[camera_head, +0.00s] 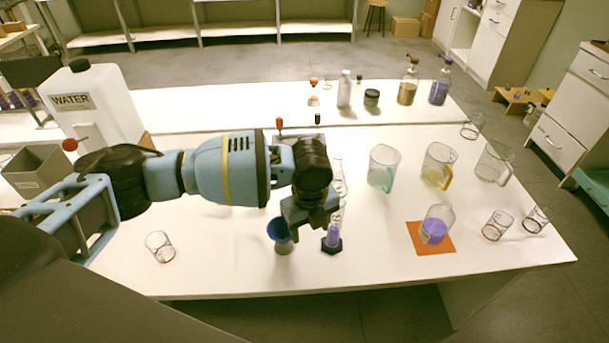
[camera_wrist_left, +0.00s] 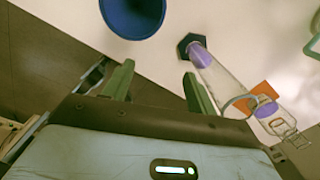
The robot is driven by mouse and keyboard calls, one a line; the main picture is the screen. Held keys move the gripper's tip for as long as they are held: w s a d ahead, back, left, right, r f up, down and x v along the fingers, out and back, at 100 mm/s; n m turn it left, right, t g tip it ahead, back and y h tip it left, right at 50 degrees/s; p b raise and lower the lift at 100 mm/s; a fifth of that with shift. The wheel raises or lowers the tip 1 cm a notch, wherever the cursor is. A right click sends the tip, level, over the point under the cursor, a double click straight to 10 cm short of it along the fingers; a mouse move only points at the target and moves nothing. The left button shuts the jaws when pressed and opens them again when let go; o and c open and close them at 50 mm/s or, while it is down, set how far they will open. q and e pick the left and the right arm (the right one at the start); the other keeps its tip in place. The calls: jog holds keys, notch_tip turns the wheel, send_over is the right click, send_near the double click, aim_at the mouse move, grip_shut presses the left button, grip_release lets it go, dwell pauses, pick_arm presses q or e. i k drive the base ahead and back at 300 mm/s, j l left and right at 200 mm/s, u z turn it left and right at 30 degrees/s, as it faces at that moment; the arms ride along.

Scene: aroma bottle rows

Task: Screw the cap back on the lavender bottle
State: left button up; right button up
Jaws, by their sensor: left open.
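A bottle of purple liquid (camera_head: 439,92) with a dark pump-like top stands at the back right. It may be the lavender bottle; I cannot read a label. I cannot make out a loose cap. My left gripper (camera_head: 308,218) is over the front middle of the table, far from that bottle. In the left wrist view its two green fingers (camera_wrist_left: 158,85) are apart with nothing between them. A glass cylinder with purple liquid (camera_head: 334,236) stands close to the gripper, partly hidden by it; it also shows in the wrist view (camera_wrist_left: 218,72). My right gripper is not in view.
A blue funnel (camera_head: 279,231) stands left of the cylinder. A purple-filled beaker (camera_head: 435,226) sits on an orange mat (camera_head: 417,243). Jugs (camera_head: 384,167) and glasses (camera_head: 497,225) stand to the right, an amber bottle (camera_head: 407,91) behind. A water canister (camera_head: 95,105) is at left.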

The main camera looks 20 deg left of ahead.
aim_at(439, 219)
jog(key=i+j+z, duration=0.1)
jog(key=i+j, duration=0.15)
jog(key=i+j+z, duration=0.15)
jog(key=j, duration=0.25)
jog(key=i+j+z, duration=0.1)
jog(key=i+j, duration=0.25)
